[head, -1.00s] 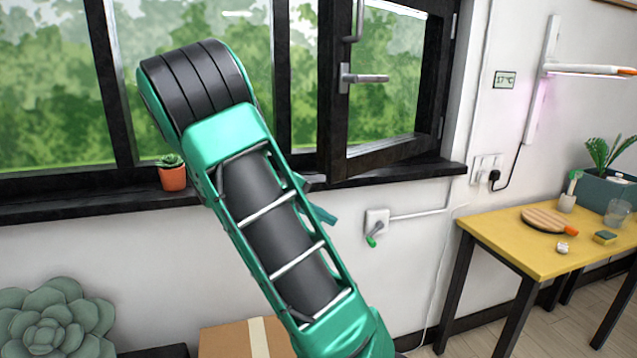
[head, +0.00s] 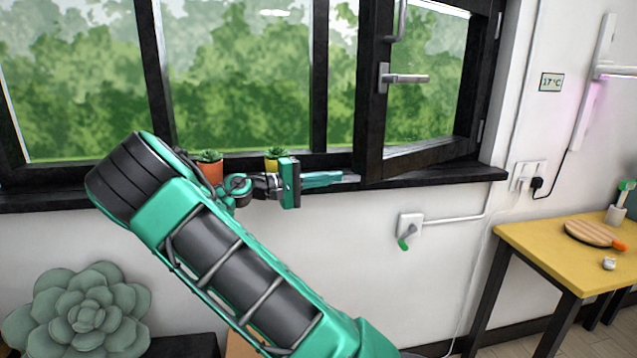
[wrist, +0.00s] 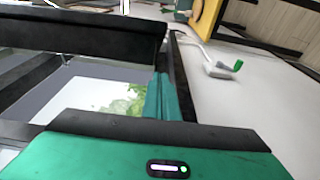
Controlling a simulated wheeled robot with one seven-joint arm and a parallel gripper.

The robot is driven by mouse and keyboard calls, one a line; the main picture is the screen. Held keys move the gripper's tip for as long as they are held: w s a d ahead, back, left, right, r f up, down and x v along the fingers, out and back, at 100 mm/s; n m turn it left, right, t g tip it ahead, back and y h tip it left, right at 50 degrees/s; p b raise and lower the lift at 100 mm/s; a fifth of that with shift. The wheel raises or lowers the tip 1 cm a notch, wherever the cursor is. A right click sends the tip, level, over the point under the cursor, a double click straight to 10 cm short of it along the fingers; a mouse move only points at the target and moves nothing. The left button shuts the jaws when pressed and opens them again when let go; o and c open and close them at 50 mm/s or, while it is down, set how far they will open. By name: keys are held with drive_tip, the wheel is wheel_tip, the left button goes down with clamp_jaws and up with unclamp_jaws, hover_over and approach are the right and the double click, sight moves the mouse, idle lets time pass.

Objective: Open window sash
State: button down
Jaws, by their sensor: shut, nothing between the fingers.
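The black-framed window sash (head: 370,110) stands ajar, swung into the room from hinges on its right. Its silver lever handle (head: 405,78) points right, level. My gripper (head: 335,178) is shut and empty, low over the sill, with its teal fingers pointing right. The fingertips are close to the sash's lower left corner; I cannot tell if they touch it. In the wrist view the shut fingers (wrist: 162,98) show in front of a black frame bar (wrist: 80,32).
The black sill (head: 440,178) runs under the window. An orange pot (head: 211,170) and a yellow pot (head: 273,164) stand on it, close behind my gripper. A wall box with a green-tipped lever (head: 409,228) is below the sill. A yellow table (head: 545,258) stands at right.

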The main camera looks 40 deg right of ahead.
drive_tip(key=s+d, duration=0.4)
drive_tip(key=s, duration=0.1)
drive_tip(key=shift+s+d, duration=0.15)
drive_tip(key=shift+s, duration=0.25)
